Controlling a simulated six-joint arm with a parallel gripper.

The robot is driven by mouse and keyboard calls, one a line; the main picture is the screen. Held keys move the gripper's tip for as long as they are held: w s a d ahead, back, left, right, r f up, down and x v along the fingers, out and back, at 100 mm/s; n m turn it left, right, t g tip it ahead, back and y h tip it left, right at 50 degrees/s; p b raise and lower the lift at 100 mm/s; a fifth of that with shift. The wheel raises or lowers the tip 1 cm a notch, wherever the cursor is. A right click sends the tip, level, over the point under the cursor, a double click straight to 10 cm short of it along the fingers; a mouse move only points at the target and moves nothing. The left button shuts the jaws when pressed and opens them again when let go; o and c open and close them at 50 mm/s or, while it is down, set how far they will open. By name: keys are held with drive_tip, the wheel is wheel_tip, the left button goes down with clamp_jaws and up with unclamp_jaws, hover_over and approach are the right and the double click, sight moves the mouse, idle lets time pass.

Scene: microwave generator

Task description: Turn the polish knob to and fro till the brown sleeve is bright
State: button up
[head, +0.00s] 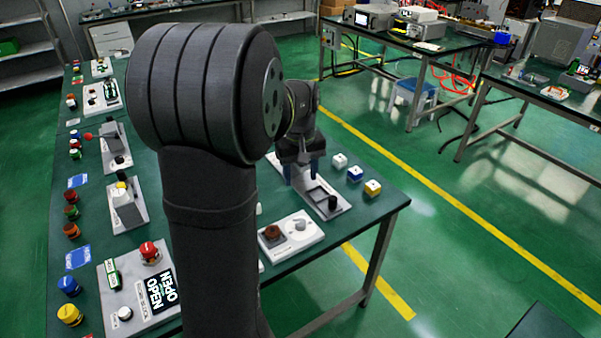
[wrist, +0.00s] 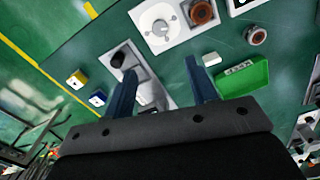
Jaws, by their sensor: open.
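A white panel (head: 296,248) near the table's front right edge carries a pale round knob (head: 300,224) and a brown sleeve (head: 272,232) to its left. In the wrist view the knob (wrist: 160,28) and the brown sleeve (wrist: 202,12) show at the top, on the white panel (wrist: 180,28). The sleeve looks dull brown. My gripper (head: 301,178) is open and empty, its blue fingers apart and pointing down. It is beyond the white panel in the head view, over a grey plate. In the wrist view the gripper (wrist: 161,70) is below the knob, apart from it.
The grey plate (head: 340,208) carries a square frame and a black knob (head: 333,203). White, blue and yellow blocks (head: 355,173) stand right of it. A green tray (wrist: 245,78) shows in the wrist view. Several other panels, including one with a red button (head: 149,251), line the table's left.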

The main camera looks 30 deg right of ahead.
drive_tip(key=n+g+h, duration=0.2)
drive_tip(key=n+g, duration=0.2)
drive_tip(key=n, duration=0.5)
approach(300, 222)
drive_tip(key=x, duration=0.8)
drive_tip(key=shift+s+f, duration=0.15)
drive_tip(key=shift+f, duration=0.2)
drive_tip(key=c, duration=1)
drive_tip(key=shift+o, duration=0.2)
drive_tip(key=shift+d+m, duration=0.1)
drive_tip(key=shift+m, duration=0.2)
